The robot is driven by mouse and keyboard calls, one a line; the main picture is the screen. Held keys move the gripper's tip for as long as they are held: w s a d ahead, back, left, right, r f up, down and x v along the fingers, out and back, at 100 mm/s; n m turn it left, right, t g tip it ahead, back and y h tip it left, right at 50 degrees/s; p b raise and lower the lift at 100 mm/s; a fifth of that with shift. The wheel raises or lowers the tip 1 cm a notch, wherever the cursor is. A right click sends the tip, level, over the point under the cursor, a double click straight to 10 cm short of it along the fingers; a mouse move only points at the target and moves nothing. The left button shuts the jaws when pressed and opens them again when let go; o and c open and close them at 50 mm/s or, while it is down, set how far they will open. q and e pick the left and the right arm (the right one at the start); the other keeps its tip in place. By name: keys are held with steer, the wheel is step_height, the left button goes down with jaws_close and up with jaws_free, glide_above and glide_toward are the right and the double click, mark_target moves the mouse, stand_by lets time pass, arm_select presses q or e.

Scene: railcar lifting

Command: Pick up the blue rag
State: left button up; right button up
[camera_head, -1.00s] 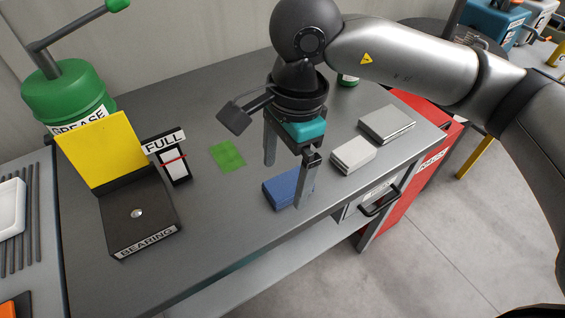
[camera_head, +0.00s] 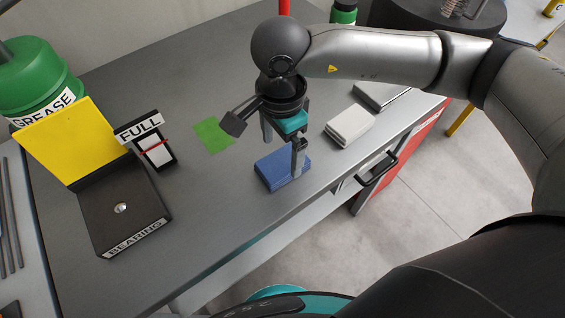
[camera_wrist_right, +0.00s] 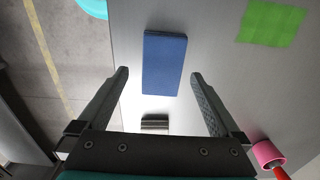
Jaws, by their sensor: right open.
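The blue rag (camera_head: 277,172) is a flat folded block lying on the grey workbench, near its front edge. It also shows in the right wrist view (camera_wrist_right: 164,62), ahead of and between the two fingers. My right gripper (camera_head: 283,150) is open and empty above the rag; one finger overlaps the rag in the head view. The wrist view also shows the right gripper (camera_wrist_right: 160,76) with its fingers wide apart and nothing between the tips. My left gripper is not in view.
A green square (camera_head: 214,135) lies flat left of the rag. A folded white cloth (camera_head: 349,126) and a grey block (camera_head: 378,94) lie to the right. The black BEARING stand (camera_head: 128,215) with a yellow panel, a FULL holder (camera_head: 155,150) and a green grease container (camera_head: 35,80) stand left.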

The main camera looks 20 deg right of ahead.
mark_target(283, 161)
steer(key=f, duration=0.4)
steer(key=shift+w+d+f, duration=0.2)
steer(key=shift+w+f, duration=0.05)
steer(key=shift+f, duration=0.35)
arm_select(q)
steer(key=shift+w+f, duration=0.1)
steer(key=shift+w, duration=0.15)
arm_select(e)
steer(key=shift+c, duration=0.9)
steer(key=c, duration=1)
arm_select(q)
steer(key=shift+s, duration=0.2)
arm_select(e)
steer(key=shift+r, duration=0.1)
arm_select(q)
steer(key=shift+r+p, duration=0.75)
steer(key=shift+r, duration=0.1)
arm_select(e)
step_height(283, 161, up, 20)
